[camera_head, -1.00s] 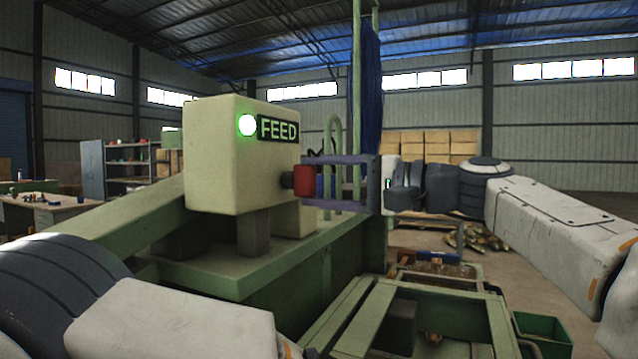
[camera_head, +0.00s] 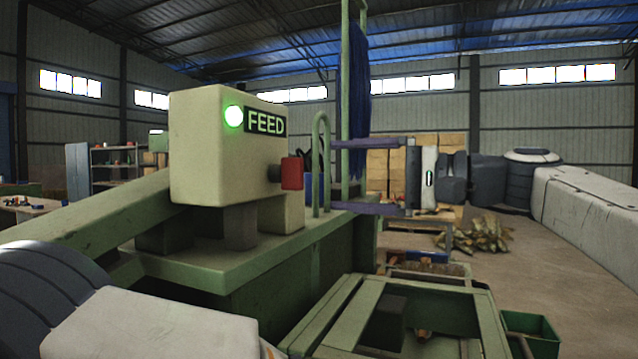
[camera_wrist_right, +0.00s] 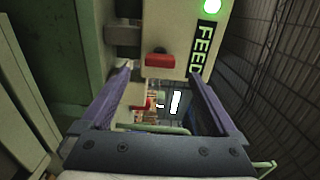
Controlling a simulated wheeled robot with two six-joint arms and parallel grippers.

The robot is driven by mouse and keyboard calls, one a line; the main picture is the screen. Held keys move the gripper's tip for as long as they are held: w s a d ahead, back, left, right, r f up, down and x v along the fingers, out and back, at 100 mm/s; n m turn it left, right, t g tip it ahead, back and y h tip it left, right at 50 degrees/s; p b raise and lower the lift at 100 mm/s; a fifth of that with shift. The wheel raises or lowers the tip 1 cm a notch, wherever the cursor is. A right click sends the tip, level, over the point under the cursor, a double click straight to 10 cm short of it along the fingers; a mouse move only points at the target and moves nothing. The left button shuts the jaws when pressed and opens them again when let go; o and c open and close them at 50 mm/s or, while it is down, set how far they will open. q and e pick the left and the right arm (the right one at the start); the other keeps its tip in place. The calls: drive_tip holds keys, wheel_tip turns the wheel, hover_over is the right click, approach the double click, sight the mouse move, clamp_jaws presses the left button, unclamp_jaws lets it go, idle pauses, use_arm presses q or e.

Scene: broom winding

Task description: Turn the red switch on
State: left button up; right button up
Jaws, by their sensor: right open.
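The red switch (camera_head: 292,172) sticks out of the right side of the cream FEED box (camera_head: 205,150). In the right wrist view the switch (camera_wrist_right: 160,60) lies ahead, in line with the gap between my fingers. The round light (camera_head: 234,116) beside the FEED label glows green. My right gripper (camera_head: 338,174) is open and empty, with purple fingers apart, one above the other in the head view. Its fingertips are a short way right of the switch and do not appear to touch it. My left arm shows at the lower left; its gripper is out of view.
The box stands on a green machine (camera_head: 280,255). A green looped tube (camera_head: 321,160) and a green post with blue bristles (camera_head: 357,100) stand close to my right fingers. An open green frame (camera_head: 345,310) is in front. Clear floor lies at the right.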

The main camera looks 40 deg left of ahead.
drive_tip(key=v, duration=0.3)
drive_tip(key=shift+w+d, duration=0.1)
drive_tip(key=shift+d, duration=0.2)
drive_tip(key=shift+r, duration=0.1)
